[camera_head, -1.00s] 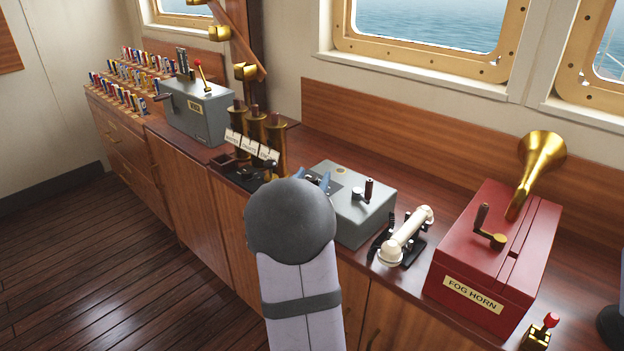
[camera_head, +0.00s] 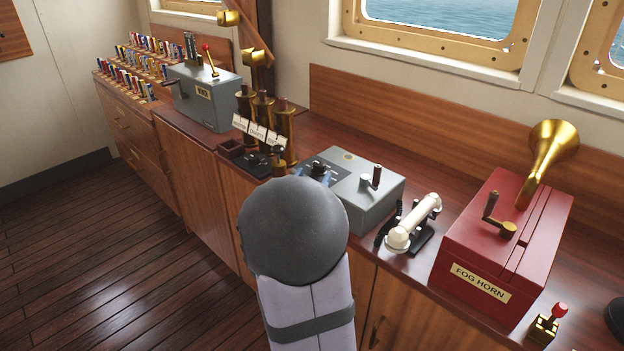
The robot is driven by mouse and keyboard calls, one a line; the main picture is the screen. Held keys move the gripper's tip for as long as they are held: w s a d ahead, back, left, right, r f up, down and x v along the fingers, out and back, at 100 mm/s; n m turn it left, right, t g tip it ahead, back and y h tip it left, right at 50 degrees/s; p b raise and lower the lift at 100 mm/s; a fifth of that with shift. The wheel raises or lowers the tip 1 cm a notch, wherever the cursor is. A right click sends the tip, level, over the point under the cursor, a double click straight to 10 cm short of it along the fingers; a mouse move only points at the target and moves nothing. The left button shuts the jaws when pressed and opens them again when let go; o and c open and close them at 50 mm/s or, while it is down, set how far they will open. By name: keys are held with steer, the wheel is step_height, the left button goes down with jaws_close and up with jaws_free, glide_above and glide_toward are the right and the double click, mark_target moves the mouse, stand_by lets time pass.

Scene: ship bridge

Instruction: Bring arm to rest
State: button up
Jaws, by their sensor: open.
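My arm rises from the bottom middle of the head view, with its large round grey joint in front of the counter. Only small blue tips of my gripper (camera_head: 313,180) show past the joint, by the left end of a grey control box (camera_head: 366,206). The jaws are open. The rest of the gripper is hidden behind the joint, and I cannot tell whether the tips touch anything. I see nothing held between them.
Along the wooden counter stand flag racks (camera_head: 130,68), a grey lever box (camera_head: 203,98), brass voice pipes (camera_head: 264,122), a white handset (camera_head: 413,222), a red fog horn box (camera_head: 507,245) and a small red-knobbed lever (camera_head: 546,325). The dark plank floor (camera_head: 120,240) at left is clear.

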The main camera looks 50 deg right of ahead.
steer(key=w+a+r+m+g+y, duration=0.1)
steer(key=w+a+r+m+y, duration=0.15)
steer(key=w+m, duration=0.3)
steer(key=s+a+f+m+g+y, duration=0.55)
steer(key=s+a+f+m, duration=0.55)
steer(key=f, duration=0.4)
steer(key=s+a+f+m+g+y, duration=0.1)
steer(key=s+a+f+m+y, duration=0.25)
steer(key=a, duration=0.65)
steer(key=s+a+f+m+y, duration=0.3)
steer(key=s+a+y, duration=0.15)
steer(key=a, duration=0.65)
step_height(320, 180, up, 22)
steer(key=p, duration=2.2)
steer(key=shift+a, duration=0.25)
steer(key=shift+s+f, duration=0.1)
